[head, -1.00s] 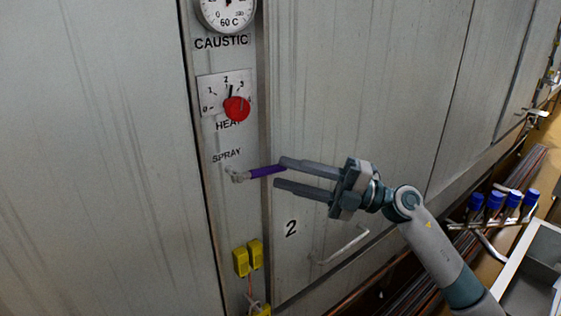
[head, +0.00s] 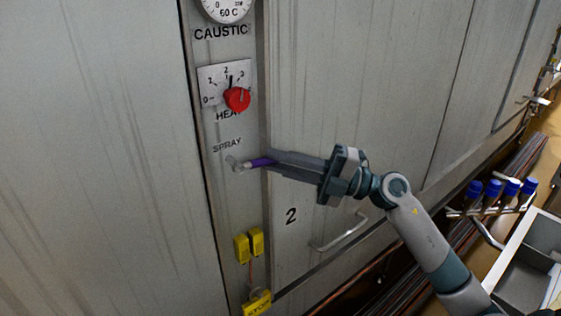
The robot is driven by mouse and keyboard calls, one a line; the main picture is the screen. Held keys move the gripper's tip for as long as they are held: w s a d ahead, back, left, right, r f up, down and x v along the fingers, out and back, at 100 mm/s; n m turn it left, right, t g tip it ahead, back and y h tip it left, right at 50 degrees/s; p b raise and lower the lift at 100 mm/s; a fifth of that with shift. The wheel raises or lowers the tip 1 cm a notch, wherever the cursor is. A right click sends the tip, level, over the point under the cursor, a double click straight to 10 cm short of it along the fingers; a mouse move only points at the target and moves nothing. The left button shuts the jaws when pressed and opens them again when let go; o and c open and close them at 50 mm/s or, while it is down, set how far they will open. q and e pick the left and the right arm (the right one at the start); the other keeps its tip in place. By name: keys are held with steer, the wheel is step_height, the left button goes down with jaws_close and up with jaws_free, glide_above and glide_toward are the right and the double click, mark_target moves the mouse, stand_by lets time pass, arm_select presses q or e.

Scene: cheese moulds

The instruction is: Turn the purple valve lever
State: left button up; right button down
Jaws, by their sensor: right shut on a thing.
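The purple valve lever (head: 260,162) sticks out to the right from a small metal valve below the word SPRAY on the narrow control panel. It lies nearly level. My right gripper (head: 275,163) has its fingers closed together on the lever's outer end and hides that end. Its arm comes in from the lower right. My left gripper is not in the head view.
Above the lever are a red heat knob (head: 237,99) and a round gauge (head: 229,9). Yellow boxes (head: 248,244) sit below it. A door handle (head: 342,234) is under my right arm. Blue-capped valves (head: 493,188) and a grey bin (head: 528,270) stand at right.

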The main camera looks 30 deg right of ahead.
steer(key=shift+f, duration=0.1)
steer(key=f+m+t+b, duration=0.1)
steer(key=m+t, duration=0.1)
steer(key=a+f+m+t+b, duration=0.1)
steer(key=f+m, duration=0.1)
steer(key=shift+a+f+m+t+y+b, duration=0.1)
steer(key=shift+f+m+t+y+b, duration=0.05)
steer(key=shift+m+t+y+b, duration=0.2)
steer(key=shift+s+a+f+m+t+b, duration=0.1)
steer(key=shift+a+f+m+t+b, duration=0.1)
steer(key=shift+m+t, duration=0.3)
steer(key=shift+a+f+m+t+b, duration=0.15)
steer(key=shift+m+t, duration=0.2)
steer(key=shift+m, duration=0.2)
steer(key=c, duration=1.7)
jaws_free()
steer(key=shift+c, duration=0.2)
